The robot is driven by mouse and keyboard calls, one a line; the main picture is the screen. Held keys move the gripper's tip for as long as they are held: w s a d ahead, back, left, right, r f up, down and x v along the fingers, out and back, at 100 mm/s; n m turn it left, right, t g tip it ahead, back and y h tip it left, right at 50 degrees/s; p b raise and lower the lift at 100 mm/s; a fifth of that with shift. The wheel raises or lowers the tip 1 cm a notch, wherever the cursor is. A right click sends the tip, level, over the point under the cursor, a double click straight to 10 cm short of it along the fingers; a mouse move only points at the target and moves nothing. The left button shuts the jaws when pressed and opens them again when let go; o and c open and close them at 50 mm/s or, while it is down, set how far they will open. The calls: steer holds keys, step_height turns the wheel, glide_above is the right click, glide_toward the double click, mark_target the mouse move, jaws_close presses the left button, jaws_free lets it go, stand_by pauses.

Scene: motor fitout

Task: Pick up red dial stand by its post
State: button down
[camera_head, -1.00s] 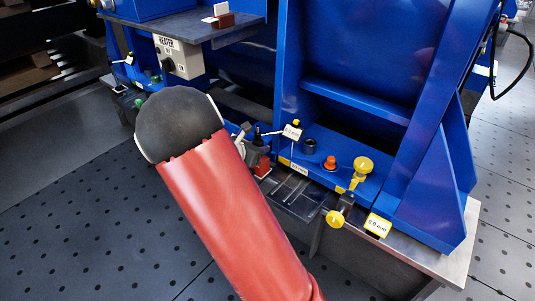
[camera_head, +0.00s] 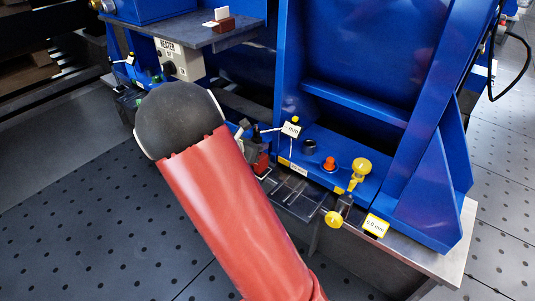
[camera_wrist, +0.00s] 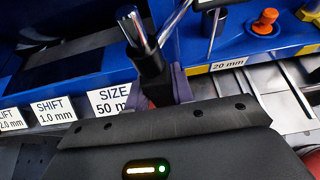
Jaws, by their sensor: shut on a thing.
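The red dial stand (camera_head: 262,163) shows its red base at the edge of the blue bench, just past my arm. A white tag marked "mm" and a yellow knob are at its upper right. In the wrist view its post (camera_wrist: 137,30) has a chrome top and a dark lower part. My gripper (camera_wrist: 158,88) is shut around the dark part, with a grey-purple finger at its side. A little red shows beside the fingers; the rest of the base is hidden by my gripper's body. In the head view my arm hides most of the gripper.
To the right are an orange knob (camera_head: 329,164), a yellow ball knob (camera_head: 361,165) and a yellow-framed label plate (camera_head: 375,225). A blue machine frame (camera_head: 365,50) rises behind. A heater box (camera_head: 178,59) stands at the left. Perforated floor (camera_head: 75,220) is open at the left.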

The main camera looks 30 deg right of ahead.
steer(key=s+a+p, duration=0.1)
steer(key=s+a, duration=0.1)
steer(key=a, duration=0.5)
steer(key=shift+s+r, duration=0.15)
steer(key=shift+s, duration=0.1)
stand_by(0.6)
steer(key=shift+p, duration=0.3)
steer(key=shift+s+a+r+p, duration=0.25)
steer(key=shift+a+r+p, duration=0.35)
steer(key=shift+r+p, duration=0.1)
steer(key=shift+s+a+r+p, duration=0.2)
steer(key=shift+a+r+p, duration=0.45)
steer(key=shift+s+a+r+p, duration=0.25)
steer(key=shift+a+r+p, duration=0.35)
steer(key=shift+r+p, duration=0.1)
steer(key=shift+w, duration=0.1)
steer(key=w+a+r+n+t+y+p, duration=0.1)
steer(key=w+a+r+n+t+y, duration=0.2)
steer(key=a+n+t+y, duration=0.5)
steer(key=n, duration=0.2)
steer(key=shift+w+a+r+n+p, duration=0.15)
steer(key=shift+w+r+n+p, duration=0.05)
steer(key=shift+w+n+p, duration=0.15)
